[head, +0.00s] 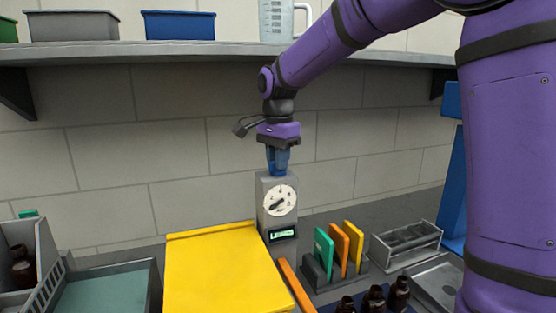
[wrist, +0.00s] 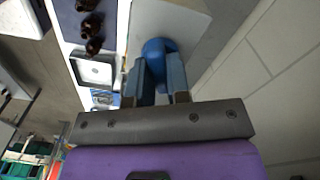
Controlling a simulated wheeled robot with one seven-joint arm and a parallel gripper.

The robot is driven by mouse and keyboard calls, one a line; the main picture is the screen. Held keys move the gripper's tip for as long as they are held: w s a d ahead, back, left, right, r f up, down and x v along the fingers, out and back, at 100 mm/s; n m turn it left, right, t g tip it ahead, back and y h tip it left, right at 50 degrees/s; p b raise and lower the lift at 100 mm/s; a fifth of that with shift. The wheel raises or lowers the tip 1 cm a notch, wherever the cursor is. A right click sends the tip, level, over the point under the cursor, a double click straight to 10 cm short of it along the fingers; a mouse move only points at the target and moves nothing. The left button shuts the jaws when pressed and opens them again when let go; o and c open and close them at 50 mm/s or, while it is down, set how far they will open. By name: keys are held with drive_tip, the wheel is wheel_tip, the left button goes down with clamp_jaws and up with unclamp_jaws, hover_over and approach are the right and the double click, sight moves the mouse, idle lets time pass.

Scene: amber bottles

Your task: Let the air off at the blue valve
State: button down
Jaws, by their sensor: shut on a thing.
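The blue valve (wrist: 157,48) sits on top of a grey box with a round white dial gauge (head: 277,201) and a small green display (head: 282,234). The gauge needle points toward the lower left. My gripper (head: 278,160) reaches down from above with its fingers on either side of the valve. In the wrist view my gripper (wrist: 161,85) is shut on the valve, and the fingers cover its sides. In the head view the fingers and the valve are hard to tell apart.
A yellow panel (head: 222,275) lies left of the gauge box. A rack with green, orange and yellow plates (head: 340,255) stands to its right. Several amber bottles (head: 375,297) stand at the front right. A shelf (head: 190,52) with bins runs above along the wall.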

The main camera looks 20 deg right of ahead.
drive_tip(key=n, duration=0.5)
drive_tip(key=shift+n, duration=0.4)
drive_tip(key=n, duration=0.5)
drive_tip(key=shift+n, duration=0.3)
drive_tip(key=c, duration=1.1)
unclamp_jaws()
drive_tip(key=shift+r, duration=0.1)
wheel_tip(320, 180, up, 11)
drive_tip(key=shift+f, duration=0.2)
